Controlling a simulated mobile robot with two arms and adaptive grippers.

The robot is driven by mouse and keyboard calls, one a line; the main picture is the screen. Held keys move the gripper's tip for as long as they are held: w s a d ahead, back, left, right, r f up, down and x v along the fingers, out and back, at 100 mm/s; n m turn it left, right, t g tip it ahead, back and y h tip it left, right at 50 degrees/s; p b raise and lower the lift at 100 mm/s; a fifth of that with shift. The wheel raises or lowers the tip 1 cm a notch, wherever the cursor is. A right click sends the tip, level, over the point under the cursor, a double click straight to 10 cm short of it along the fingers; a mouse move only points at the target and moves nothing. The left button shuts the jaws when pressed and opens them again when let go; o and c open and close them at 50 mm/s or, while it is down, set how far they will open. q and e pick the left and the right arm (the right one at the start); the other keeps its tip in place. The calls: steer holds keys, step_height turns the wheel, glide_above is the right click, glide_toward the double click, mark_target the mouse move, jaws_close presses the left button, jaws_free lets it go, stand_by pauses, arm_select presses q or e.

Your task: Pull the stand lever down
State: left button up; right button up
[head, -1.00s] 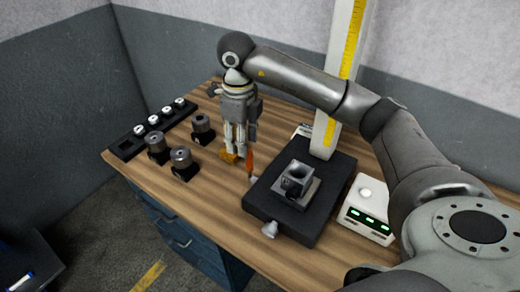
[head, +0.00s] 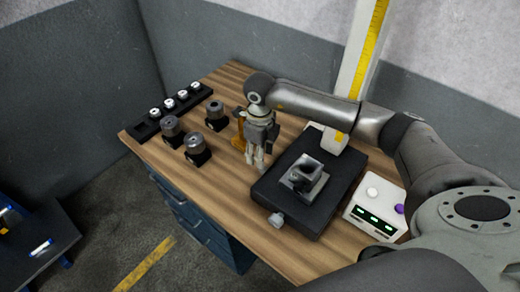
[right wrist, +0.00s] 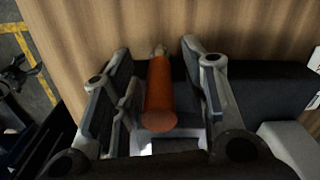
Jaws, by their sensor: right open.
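The stand is a black base (head: 272,190) with an upright yellow-scaled column (head: 362,60) at its back. Its lever has an orange-red handle (right wrist: 159,95), seen nearly end-on in the right wrist view. My right gripper (head: 257,168) points down at the left side of the base; its fingers also show in the right wrist view (right wrist: 157,55). It is open, with one finger on each side of the handle and gaps visible. My left gripper is in neither view.
A grey block with a hollow (head: 306,174) sits on the base. A white box with green displays (head: 374,218) stands to its right. Several metal cylinders, such as this one (head: 195,143), and a black rack (head: 146,131) stand left.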

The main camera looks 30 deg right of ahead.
steer(key=c, duration=0.8)
jaws_close()
steer(key=a+h+b, duration=0.1)
steer(key=b, duration=0.1)
steer(key=a+t+h+b, duration=0.1)
steer(key=b, duration=0.1)
steer(key=s+a+f+h+b, duration=0.1)
steer(key=h, duration=0.1)
steer(key=shift+t+b, duration=0.4)
steer(key=shift+s+a+t+h, duration=0.15)
steer(key=shift+a+t+h, duration=0.15)
steer(key=shift+h, duration=0.3)
steer(key=shift+s+a+h, duration=0.1)
steer(key=shift+a+h, duration=0.05)
steer(key=shift+h, duration=0.35)
steer(key=shift+f, duration=0.15)
